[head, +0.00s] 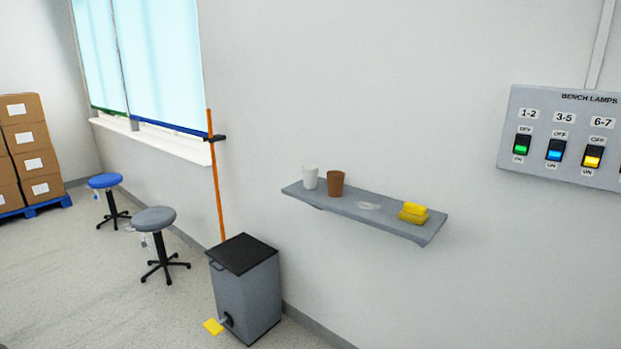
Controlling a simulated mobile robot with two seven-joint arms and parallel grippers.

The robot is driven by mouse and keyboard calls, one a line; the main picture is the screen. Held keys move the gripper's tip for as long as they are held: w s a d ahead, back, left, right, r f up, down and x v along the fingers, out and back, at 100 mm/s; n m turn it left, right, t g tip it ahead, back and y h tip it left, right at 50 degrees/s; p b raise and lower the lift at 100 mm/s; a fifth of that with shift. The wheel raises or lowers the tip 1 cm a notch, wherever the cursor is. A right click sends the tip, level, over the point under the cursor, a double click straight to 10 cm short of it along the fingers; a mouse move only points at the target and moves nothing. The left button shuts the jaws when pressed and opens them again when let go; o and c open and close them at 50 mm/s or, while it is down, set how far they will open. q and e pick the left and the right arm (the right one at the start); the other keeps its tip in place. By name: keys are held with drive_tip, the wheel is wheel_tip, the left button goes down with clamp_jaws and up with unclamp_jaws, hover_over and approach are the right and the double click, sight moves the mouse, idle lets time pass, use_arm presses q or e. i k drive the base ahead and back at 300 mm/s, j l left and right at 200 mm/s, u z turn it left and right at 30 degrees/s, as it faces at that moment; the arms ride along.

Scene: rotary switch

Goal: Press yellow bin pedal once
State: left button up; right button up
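A grey pedal bin (250,294) with a flat black lid (242,254) stands on the floor against the wall, at the lower middle-left of the head view. Its lid is shut. A yellow pedal (213,327) sticks out low at the bin's front left, near the floor, joined by a dark part at the bin's base. Nothing touches the pedal. Neither of my grippers shows in the head view.
A grey stool (154,220) and a blue stool (105,181) stand left of the bin. An orange pole (215,190) leans behind it. A shelf (383,216) with cups and yellow sponges juts from the wall. Boxes (27,150) are stacked far left. Floor left of the pedal is clear.

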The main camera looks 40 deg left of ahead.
sight(215, 327)
drive_tip(key=u, duration=1.95)
drive_tip(key=i+j, duration=0.25)
drive_tip(key=i, duration=0.35)
drive_tip(key=i+j+u, duration=0.15)
drive_tip(key=i, duration=0.45)
drive_tip(key=i+j, duration=0.2)
drive_tip(key=i, duration=0.4)
drive_tip(key=i+j+u, duration=0.1)
drive_tip(key=i, duration=0.5)
drive_tip(key=j, duration=0.1)
